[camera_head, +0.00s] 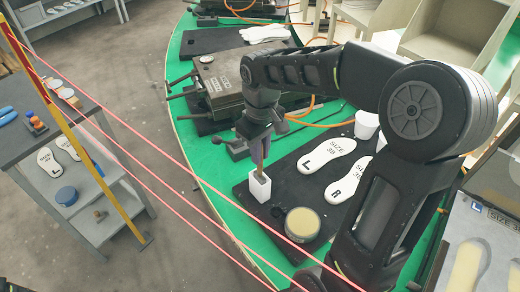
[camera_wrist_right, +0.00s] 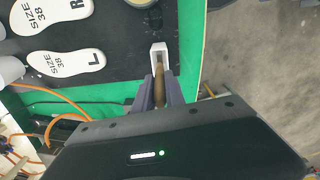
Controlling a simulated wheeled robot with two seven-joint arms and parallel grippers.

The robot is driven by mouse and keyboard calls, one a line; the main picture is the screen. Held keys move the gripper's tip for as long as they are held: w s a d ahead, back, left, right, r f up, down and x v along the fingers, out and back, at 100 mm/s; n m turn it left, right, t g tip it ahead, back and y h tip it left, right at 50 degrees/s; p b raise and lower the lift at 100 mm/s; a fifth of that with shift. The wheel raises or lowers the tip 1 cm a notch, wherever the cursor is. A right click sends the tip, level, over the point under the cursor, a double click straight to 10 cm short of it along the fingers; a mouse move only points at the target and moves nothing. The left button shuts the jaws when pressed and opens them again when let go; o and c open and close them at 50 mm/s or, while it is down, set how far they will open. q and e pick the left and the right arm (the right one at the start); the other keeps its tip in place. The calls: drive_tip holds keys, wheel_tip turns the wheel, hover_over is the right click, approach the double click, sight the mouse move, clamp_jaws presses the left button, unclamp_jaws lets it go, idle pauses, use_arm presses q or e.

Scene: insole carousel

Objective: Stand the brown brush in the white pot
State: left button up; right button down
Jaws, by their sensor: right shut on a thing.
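The white pot (camera_head: 260,188) is a small square holder at the left edge of the black mat (camera_head: 279,216). It also shows in the right wrist view (camera_wrist_right: 158,47). My right gripper (camera_head: 259,160) is right above the pot and shut on the brown brush (camera_wrist_right: 158,90). In the head view the brush (camera_head: 259,177) reaches down from the fingers to the pot's opening. Its lower end appears to be inside the pot; the pot wall hides that end. My left gripper is not in view.
White insoles (camera_head: 327,155) lie on the mat beside the pot. A round tin with a yellowish top (camera_head: 302,223) stands in front, and a white cup (camera_head: 366,124) behind. A dark press (camera_head: 222,82) stands on the green carousel (camera_head: 187,100). Pink lines cross the left side.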

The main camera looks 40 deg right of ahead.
drive_tip(key=shift+f, duration=0.65)
drive_tip(key=c, duration=1.3)
unclamp_jaws()
wheel_tip(320, 180, up, 8)
drive_tip(key=shift+s+f+b, duration=0.1)
drive_tip(key=shift+b, duration=0.3)
